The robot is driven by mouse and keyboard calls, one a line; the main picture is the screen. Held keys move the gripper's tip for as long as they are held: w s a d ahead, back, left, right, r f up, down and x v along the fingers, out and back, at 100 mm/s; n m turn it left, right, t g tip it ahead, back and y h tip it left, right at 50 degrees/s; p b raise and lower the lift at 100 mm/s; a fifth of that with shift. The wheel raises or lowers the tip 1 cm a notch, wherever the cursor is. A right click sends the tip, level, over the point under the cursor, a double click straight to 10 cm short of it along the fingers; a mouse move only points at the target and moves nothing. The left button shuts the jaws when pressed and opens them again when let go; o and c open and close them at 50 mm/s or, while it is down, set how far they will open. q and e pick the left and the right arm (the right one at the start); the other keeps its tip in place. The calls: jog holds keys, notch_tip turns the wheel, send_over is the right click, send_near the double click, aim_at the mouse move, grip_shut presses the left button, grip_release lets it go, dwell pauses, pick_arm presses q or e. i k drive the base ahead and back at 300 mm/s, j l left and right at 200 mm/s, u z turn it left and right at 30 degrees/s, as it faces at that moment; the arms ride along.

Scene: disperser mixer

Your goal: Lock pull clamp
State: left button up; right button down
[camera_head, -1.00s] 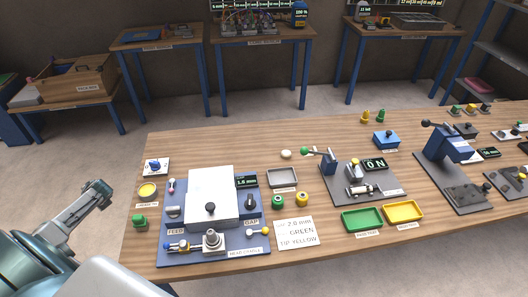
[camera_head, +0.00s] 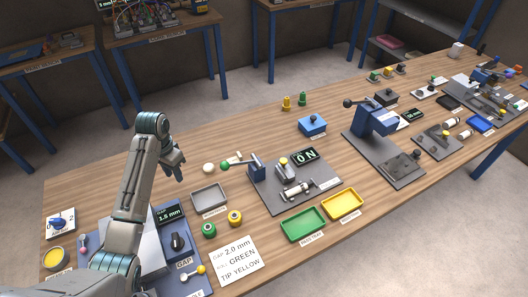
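The middle station is a dark grey plate (camera_head: 270,203) on the wooden bench. My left gripper (camera_head: 177,172) hangs above the bench, left of the green knob and apart from the station. Nothing shows in it; its finger gap is too small to judge. My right gripper is out of view.
A grey tray (camera_head: 209,197) lies below my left gripper. Green (camera_head: 303,225) and yellow (camera_head: 342,203) trays sit at the station's front. A blue press (camera_head: 371,118) stands to the right.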

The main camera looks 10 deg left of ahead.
aim_at(285, 168)
jog(key=i+j+z, duration=0.1)
jog(key=z, duration=0.25)
jog(key=i+j+z, duration=0.1)
jog(key=z, duration=0.3)
jog(key=j+z, duration=0.15)
jog(key=z, duration=0.2)
